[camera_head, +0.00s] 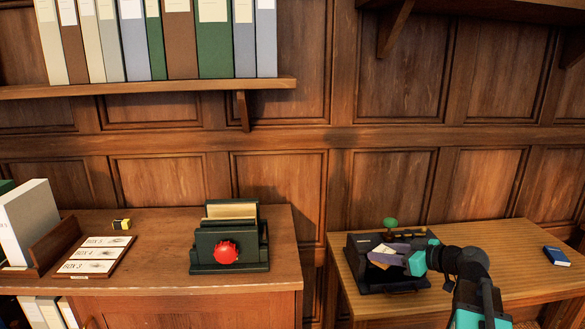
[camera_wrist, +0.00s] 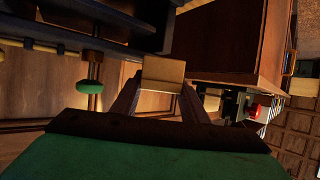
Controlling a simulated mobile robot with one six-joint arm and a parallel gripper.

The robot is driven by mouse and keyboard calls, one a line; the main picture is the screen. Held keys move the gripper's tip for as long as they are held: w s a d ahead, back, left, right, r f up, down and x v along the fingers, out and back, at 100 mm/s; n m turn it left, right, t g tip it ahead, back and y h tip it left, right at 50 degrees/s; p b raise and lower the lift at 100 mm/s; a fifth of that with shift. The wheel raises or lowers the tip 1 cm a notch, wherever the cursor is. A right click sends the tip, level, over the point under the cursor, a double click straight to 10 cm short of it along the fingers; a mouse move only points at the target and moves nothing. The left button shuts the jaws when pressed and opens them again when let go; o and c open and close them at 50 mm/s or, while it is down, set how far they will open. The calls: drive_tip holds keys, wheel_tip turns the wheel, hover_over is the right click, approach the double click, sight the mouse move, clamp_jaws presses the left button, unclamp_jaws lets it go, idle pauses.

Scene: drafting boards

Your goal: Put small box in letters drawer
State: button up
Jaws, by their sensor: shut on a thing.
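My gripper (camera_head: 391,262) is over the dark case on the right table, its jaws shut on a small tan box. The small box (camera_wrist: 163,73) is between the two fingertips in the wrist view; in the head view a pale part of it (camera_head: 383,260) shows beside the purple-grey finger. I cannot tell whether the box touches the case. No drawer marked for letters can be made out in either view.
The dark case (camera_head: 365,243) has a green knob (camera_head: 390,223). A blue book (camera_head: 556,256) lies at right. A gap separates this table from the left desk (camera_head: 165,245), which holds a dark green device with a red button (camera_head: 228,252), label cards (camera_head: 98,254) and a yellow-black block (camera_head: 121,224).

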drive_tip(key=w+a+r+m+t+h+p, duration=0.1)
drive_tip(key=w+a+r+m+h, duration=0.15)
drive_tip(key=a, duration=0.45)
drive_tip(key=w+a+r+m+t+h+p, duration=0.1)
drive_tip(key=w+a+p, duration=0.15)
drive_tip(key=a, duration=0.55)
drive_tip(key=w+d+r+m+t+h, duration=0.1)
drive_tip(key=w+d+r+m+h, duration=0.2)
drive_tip(key=d+r+m+h, duration=0.1)
drive_tip(key=shift+d+r+m+h+b, duration=0.35)
drive_tip(key=shift+d+r+h+b, duration=0.1)
drive_tip(key=shift+d+r+h, duration=0.25)
drive_tip(key=shift+s+f, duration=0.1)
